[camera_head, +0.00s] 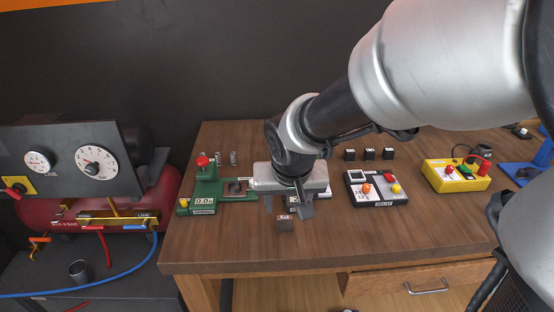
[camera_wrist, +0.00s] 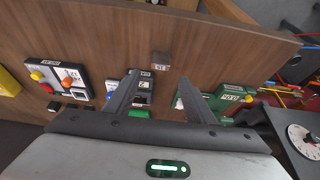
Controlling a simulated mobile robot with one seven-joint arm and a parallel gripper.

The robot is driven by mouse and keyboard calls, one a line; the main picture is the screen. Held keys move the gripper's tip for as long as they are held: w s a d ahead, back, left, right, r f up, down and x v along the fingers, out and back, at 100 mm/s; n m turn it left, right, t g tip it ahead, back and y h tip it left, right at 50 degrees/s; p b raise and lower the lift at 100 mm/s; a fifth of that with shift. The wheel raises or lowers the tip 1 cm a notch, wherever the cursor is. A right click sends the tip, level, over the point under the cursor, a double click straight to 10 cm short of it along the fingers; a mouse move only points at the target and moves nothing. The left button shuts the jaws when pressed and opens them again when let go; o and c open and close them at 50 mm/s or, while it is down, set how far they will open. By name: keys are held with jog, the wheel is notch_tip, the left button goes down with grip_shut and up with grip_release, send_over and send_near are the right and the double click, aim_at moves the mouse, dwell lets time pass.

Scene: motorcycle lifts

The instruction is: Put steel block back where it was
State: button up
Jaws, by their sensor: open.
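A small grey-brown block with a pale label, which looks like the steel block (camera_head: 285,224), sits on the wooden workbench near its front edge. It also shows in the wrist view (camera_wrist: 160,60), just beyond the fingertips and roughly centred between them. My gripper (camera_head: 287,206) is open and empty, pointing down above the bench. The block appears apart from both fingers. Part of a device with a label and dark slot (camera_wrist: 143,92) shows between the fingers, mostly hidden by my gripper in the head view.
A green press-like device (camera_head: 205,190) stands left of my gripper. A black-and-grey control box (camera_head: 375,188) and a yellow box (camera_head: 456,175) stand to the right. Several small black blocks (camera_head: 368,154) line the back. The bench front (camera_head: 350,240) is clear.

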jog(key=s+d+r+t, duration=0.1)
jog(key=s+d+r, duration=0.4)
jog(key=s+r, duration=0.15)
jog(key=s+d+r, duration=0.4)
jog(key=s+r, duration=0.1)
jog(key=s, duration=0.3)
notch_tip(320, 180, up, 7)
jog(key=p, duration=0.7)
jog(key=shift+s+f, duration=0.1)
